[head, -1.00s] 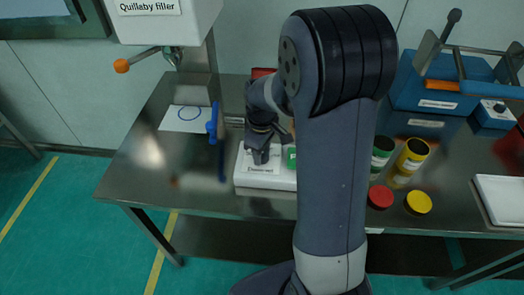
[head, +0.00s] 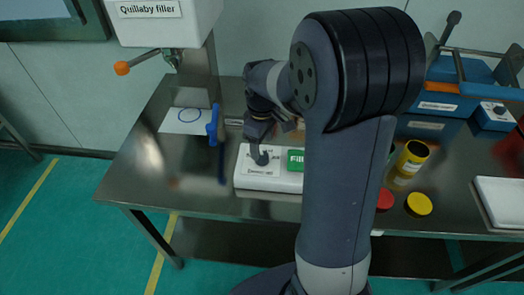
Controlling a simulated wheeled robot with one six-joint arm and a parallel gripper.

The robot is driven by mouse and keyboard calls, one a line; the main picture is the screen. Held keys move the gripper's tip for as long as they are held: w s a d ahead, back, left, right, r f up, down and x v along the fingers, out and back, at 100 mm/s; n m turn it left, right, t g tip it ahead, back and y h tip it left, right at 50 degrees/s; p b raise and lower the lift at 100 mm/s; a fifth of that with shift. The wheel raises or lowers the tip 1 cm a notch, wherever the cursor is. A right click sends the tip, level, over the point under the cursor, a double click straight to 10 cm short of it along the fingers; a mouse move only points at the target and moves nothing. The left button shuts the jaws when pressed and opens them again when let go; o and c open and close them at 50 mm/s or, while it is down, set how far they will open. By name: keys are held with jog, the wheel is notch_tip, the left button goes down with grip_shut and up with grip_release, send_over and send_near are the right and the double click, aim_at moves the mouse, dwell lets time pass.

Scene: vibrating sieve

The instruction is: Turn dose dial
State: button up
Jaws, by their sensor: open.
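A white control box (head: 270,183) sits on the steel table. A dark round knob, which looks like the dose dial (head: 262,158), stands on its left part over a printed label. A green button marked "Fill" (head: 296,160) is to its right. My gripper (head: 261,144) is open, pointing down just above and behind the dial. Its fingertips overlap the dial's upper edge in this view, so I cannot tell if they touch it. The dial's pointer setting is too small to read.
The Quillaby filler (head: 160,25) with an orange-tipped lever (head: 122,68) stands at the back left. A yellow jar (head: 413,155), red lid (head: 385,199) and yellow lid (head: 418,204) are right of my arm.

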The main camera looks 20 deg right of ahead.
aim_at(262, 155)
notch_tip(262, 155, up, 6)
dwell(0.5)
notch_tip(262, 155, down, 11)
jog(key=shift+r, duration=0.1)
dwell(0.4)
